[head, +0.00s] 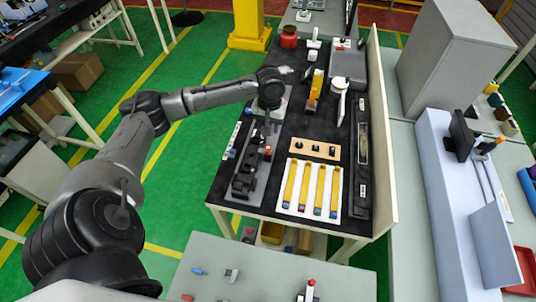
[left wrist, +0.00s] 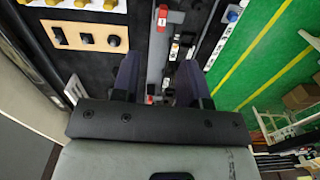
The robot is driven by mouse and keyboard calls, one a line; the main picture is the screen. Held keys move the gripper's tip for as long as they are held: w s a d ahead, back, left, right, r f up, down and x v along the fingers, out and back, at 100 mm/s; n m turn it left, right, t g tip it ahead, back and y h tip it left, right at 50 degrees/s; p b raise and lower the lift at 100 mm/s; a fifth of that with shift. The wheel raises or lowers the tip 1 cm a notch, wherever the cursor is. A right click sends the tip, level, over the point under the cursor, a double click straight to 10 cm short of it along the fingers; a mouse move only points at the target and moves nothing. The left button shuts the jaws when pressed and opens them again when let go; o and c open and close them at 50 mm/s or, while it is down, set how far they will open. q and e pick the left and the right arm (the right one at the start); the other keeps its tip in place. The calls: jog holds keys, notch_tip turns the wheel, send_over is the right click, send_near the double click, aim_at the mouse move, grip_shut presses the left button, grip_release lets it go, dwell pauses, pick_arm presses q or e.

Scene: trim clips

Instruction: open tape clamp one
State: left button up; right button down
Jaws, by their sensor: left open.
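A grey plate with black clamp-like fixtures (head: 246,170) lies along the left side of the dark bench. Which one is tape clamp one I cannot tell. My left gripper (head: 268,120) points down over the far end of this plate; its fingertips are hard to make out there. In the left wrist view the two dark fingers (left wrist: 158,88) are apart, with nothing held between them. A grey rail with a red label (left wrist: 162,18) and white-labelled parts (left wrist: 174,50) lie beyond and between the fingers. My right gripper is not in view.
A white board with several yellow strips (head: 304,188) and a tan block with black knobs (head: 314,149) lie right of the plate. A red pot (head: 289,37) stands at the far end. A cream panel (head: 384,150) edges the bench's right side. Green floor lies left.

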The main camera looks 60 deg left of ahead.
aim_at(268, 148)
pick_arm(q)
jog(key=f, duration=0.4)
jog(key=f+b, duration=0.1)
jog(key=f, duration=0.3)
jog(key=a+f, duration=0.1)
jog(key=f, duration=0.4)
grip_shut()
